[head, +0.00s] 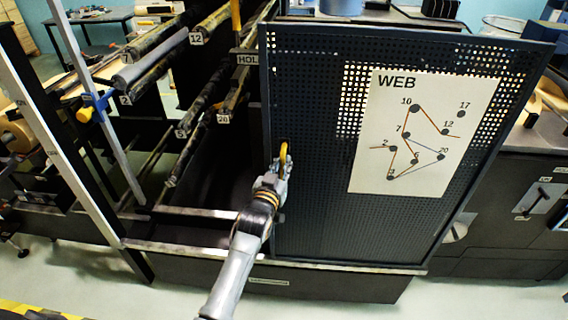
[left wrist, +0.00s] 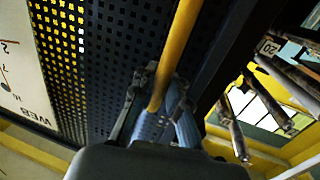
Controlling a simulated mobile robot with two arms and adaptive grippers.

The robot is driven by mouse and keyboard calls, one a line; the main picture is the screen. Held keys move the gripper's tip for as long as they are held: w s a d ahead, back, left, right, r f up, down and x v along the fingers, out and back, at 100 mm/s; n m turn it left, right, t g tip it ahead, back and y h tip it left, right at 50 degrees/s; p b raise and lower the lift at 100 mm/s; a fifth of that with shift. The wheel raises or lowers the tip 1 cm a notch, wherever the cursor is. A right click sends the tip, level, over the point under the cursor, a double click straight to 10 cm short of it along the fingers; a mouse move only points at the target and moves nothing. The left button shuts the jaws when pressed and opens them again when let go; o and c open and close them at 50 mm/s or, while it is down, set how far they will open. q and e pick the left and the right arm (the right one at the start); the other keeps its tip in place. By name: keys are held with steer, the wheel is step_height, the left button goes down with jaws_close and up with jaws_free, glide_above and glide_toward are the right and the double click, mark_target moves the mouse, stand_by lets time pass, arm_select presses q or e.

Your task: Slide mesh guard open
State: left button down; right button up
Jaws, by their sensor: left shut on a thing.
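The mesh guard (head: 320,200) is a dark perforated panel in a frame, right of centre in the head view. A white WEB diagram sheet (head: 420,130) is fixed on it. A yellow handle (head: 283,155) stands upright near its left edge. My left gripper (head: 281,168) is at this handle. In the left wrist view the yellow handle (left wrist: 178,50) runs down between the fingers of my left gripper (left wrist: 160,98), which is shut on it. The mesh (left wrist: 110,50) fills the area behind. The left part of the machine is uncovered. My right gripper is not in view.
Left of the guard, several numbered rollers (head: 160,52) lie across the open machine bay. A pale upright post (head: 75,60) with a blue and yellow clamp (head: 93,106) stands farther left. A grey cabinet (head: 525,195) is on the right. Pale floor (head: 70,270) lies in front.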

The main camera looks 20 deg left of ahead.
arm_select(q)
steer(key=shift+s+f, duration=0.1)
steer(key=shift+f, duration=0.35)
steer(key=c, duration=1.3)
jaws_free()
steer(key=shift+s+r, duration=0.1)
steer(key=shift+r, duration=0.05)
steer(key=shift+c, duration=0.2)
steer(key=shift+r, duration=0.2)
steer(key=s, duration=1.2)
steer(key=shift+d, duration=0.25)
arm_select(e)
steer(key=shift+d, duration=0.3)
